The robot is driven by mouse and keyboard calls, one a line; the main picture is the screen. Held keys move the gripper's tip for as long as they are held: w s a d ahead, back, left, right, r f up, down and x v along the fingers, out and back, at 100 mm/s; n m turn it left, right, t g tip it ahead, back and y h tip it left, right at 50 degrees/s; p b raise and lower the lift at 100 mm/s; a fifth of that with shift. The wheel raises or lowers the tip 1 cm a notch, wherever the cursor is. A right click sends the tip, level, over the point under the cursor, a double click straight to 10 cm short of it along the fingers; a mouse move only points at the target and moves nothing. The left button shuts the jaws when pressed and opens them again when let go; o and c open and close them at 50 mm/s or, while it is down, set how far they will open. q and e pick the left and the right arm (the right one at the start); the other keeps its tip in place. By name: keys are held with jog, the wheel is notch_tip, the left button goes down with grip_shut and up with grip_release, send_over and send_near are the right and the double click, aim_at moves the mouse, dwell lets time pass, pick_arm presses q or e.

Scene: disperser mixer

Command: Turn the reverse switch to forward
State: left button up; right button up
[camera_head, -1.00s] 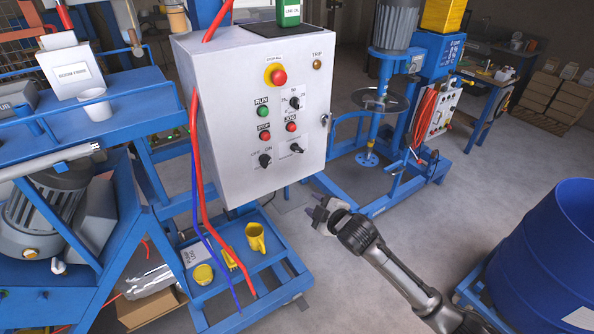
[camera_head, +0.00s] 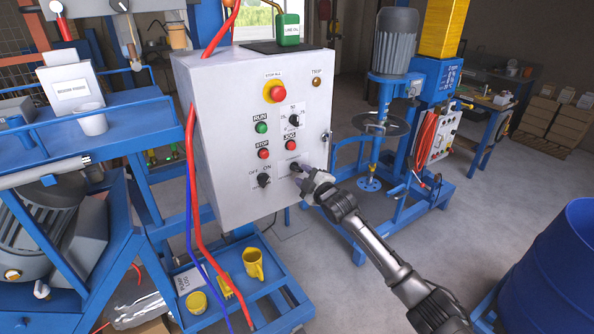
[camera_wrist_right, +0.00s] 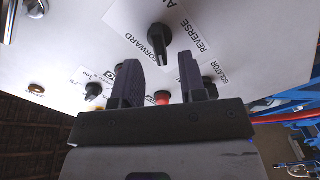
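The reverse switch is a black rotary knob on the front of the white control cabinet, low on the right in the head view (camera_head: 294,167). In the right wrist view the knob (camera_wrist_right: 159,38) sits on a white label reading FORWARD and REVERSE. I cannot tell surely which mark it points to. My right gripper (camera_head: 305,180) is just in front of the switch. In the right wrist view its two dark fingers (camera_wrist_right: 157,72) are apart, with nothing between them; the knob lies beyond their tips.
The control cabinet (camera_head: 220,135) also has a red emergency button (camera_head: 277,93), a green run button (camera_head: 261,127), a red stop button (camera_head: 264,153) and an off/on knob (camera_head: 264,180). A blue cart (camera_head: 285,312) stands below. A blue drum (camera_head: 555,265) stands at right.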

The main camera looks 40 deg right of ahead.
aim_at(298, 170)
jog(key=w, duration=0.3)
jog(key=shift+w+d, duration=0.1)
jog(key=shift+w, duration=0.4)
jog(key=shift+w, duration=0.1)
jog(key=shift+c, duration=0.4)
jog(key=c, duration=0.5)
